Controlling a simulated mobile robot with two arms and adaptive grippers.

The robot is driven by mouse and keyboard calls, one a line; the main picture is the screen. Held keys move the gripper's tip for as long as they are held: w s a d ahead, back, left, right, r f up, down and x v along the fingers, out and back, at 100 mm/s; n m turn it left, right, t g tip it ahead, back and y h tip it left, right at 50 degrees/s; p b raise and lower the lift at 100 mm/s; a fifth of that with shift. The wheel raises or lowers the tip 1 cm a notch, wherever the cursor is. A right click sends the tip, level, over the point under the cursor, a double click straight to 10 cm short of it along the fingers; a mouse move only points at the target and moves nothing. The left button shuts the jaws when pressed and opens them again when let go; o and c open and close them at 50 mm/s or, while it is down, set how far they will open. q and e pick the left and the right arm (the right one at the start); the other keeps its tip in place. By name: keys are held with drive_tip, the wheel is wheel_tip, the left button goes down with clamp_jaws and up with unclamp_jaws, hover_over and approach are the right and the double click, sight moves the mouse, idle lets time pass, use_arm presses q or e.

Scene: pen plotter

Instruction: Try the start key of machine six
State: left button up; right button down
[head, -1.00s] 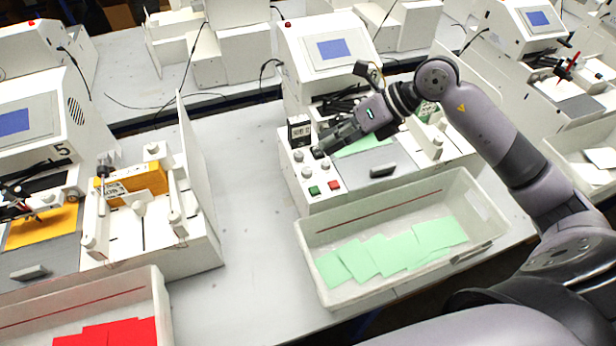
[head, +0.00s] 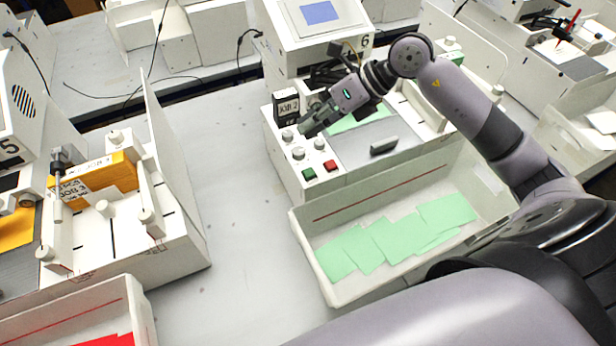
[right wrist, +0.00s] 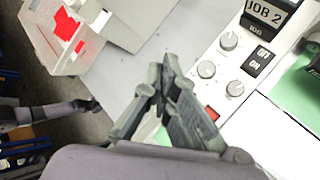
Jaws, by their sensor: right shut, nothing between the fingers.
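Machine six (head: 315,20) is white, with a blue screen and a "6" on its side. Its panel (head: 283,165) holds several round knobs, a green key (head: 309,174) and a red key (head: 330,165) at its front edge. My right gripper (head: 305,131) is shut and empty, over the knobs at the back of the panel, apart from the green key. In the right wrist view its closed fingers (right wrist: 165,85) show beside the red key (right wrist: 211,113); the green key is not visible there. A small grey arm end (right wrist: 90,105), probably my left gripper, shows at left.
A "JOB 2" plate (head: 287,106) stands behind the knobs, close to my gripper. A tray (head: 300,230) with green cards lies in front of machine six. Machine five (head: 15,130) stands at left. The table (head: 220,160) between the machines is clear.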

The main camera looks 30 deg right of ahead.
use_arm(q)
drive_tip(key=shift+w+f, duration=0.15)
drive_tip(key=shift+f, duration=0.35)
use_arm(e)
drive_tip(key=shift+f, duration=0.5)
drive_tip(key=shift+s, duration=0.1)
drive_tip(key=b, duration=0.6)
hover_over(310, 169)
wheel_tip(310, 169, down, 8)
drive_tip(key=shift+r, duration=0.1)
use_arm(q)
drive_tip(key=shift+w+f, duration=0.1)
drive_tip(key=shift+f, duration=2.8)
use_arm(e)
drive_tip(key=shift+f, duration=0.5)
use_arm(q)
drive_tip(key=shift+f+b, duration=0.5)
drive_tip(key=shift+b, duration=0.1)
use_arm(e)
drive_tip(key=shift+f, duration=0.4)
